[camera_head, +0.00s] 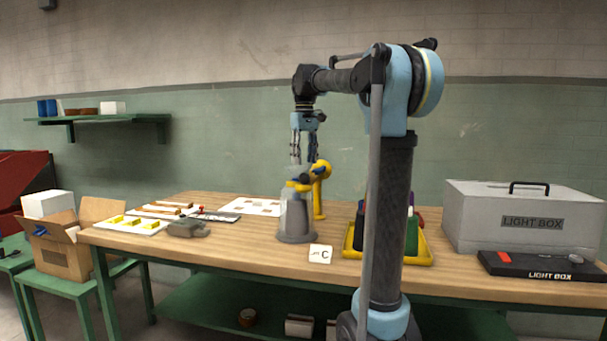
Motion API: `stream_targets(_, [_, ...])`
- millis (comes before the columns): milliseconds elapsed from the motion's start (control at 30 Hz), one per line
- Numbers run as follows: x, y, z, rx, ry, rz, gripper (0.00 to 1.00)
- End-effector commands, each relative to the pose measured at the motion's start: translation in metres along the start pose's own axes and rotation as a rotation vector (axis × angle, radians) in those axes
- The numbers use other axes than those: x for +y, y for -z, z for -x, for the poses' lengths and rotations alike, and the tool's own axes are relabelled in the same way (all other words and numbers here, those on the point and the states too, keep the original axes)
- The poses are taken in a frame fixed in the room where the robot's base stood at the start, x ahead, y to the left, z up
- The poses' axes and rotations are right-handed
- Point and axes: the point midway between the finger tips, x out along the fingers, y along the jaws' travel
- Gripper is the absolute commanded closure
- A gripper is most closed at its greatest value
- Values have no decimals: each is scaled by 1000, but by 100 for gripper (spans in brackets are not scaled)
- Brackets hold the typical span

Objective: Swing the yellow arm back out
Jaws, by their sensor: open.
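The yellow arm (319,186) rises from the wooden table and bends at its top. Its upper end reaches left over a grey and clear device (296,220), which stands upright on the table. My gripper (304,160) points down above the device and the yellow arm's top, with its fingers apart. The fingertips look close to the top of the device, but I cannot tell whether they touch it or the yellow arm. I see nothing held between them.
A card marked C (320,254) stands before the device. A yellow tray (428,258) with coloured items is partly hidden behind my arm's column. A light box (520,218) and black panel (540,265) are at right. A grey item (188,229) and white sheets (257,207) lie left.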

Motion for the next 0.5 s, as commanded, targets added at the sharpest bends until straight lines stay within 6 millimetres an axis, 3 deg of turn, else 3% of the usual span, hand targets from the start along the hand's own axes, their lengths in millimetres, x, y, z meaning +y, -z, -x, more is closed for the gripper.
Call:
stream_targets(200, [0,0,-34,0,0,0,56])
stream_targets(500, [0,0,-53,0,0,0,56])
